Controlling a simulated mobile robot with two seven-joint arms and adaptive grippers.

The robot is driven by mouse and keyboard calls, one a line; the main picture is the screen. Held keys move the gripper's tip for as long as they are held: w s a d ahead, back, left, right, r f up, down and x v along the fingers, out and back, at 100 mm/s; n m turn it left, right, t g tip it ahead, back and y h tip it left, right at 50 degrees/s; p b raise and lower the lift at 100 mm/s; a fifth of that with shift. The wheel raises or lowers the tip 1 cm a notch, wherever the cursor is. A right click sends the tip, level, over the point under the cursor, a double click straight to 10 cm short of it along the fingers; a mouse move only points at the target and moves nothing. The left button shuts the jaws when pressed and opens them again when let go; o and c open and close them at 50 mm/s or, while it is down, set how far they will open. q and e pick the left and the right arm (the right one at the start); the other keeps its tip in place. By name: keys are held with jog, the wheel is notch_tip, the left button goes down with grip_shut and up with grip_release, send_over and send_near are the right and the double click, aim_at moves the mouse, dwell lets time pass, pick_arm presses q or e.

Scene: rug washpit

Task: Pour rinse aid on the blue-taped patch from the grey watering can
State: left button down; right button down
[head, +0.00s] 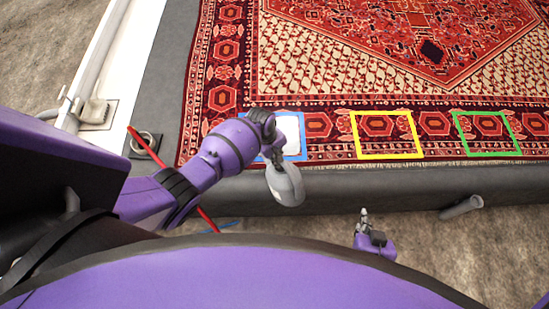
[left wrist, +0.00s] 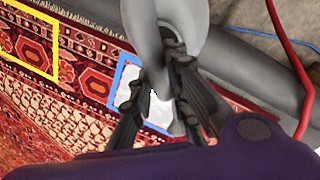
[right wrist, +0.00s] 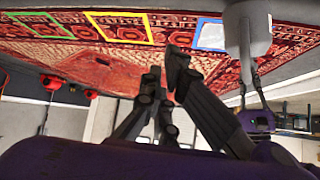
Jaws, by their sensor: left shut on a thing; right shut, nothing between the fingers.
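The grey watering can (head: 286,186) is held by my left gripper (head: 266,126), which is shut on it at the near side of the rug. The can also shows in the left wrist view (left wrist: 168,28) and the right wrist view (right wrist: 247,38). The blue-taped patch (head: 301,143) is a blue square on the rug border with a white area inside. My left gripper and the can partly cover it in the head view. I cannot tell whether liquid leaves the can. My right gripper (head: 363,217) is shut and empty, in front of the grey ledge, apart from the can.
A yellow-taped square (head: 354,137) and a green-taped square (head: 459,136) lie on the red rug (head: 330,80), right of the blue one. A grey ledge (head: 390,185) runs along the near edge, with a pipe stub (head: 462,208). A red hose or bar (head: 207,219) passes by my left arm.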

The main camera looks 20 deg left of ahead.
pick_arm(q)
jog(key=t+y, duration=0.2)
jog(key=y, duration=0.1)
jog(key=shift+s+d+r+t, duration=0.1)
jog(key=shift+s+r+t, duration=0.15)
jog(key=shift+r+t, duration=0.15)
jog(key=shift+w+r+t+y, duration=0.15)
jog(key=shift+t+y, duration=0.15)
jog(key=shift+y, duration=0.2)
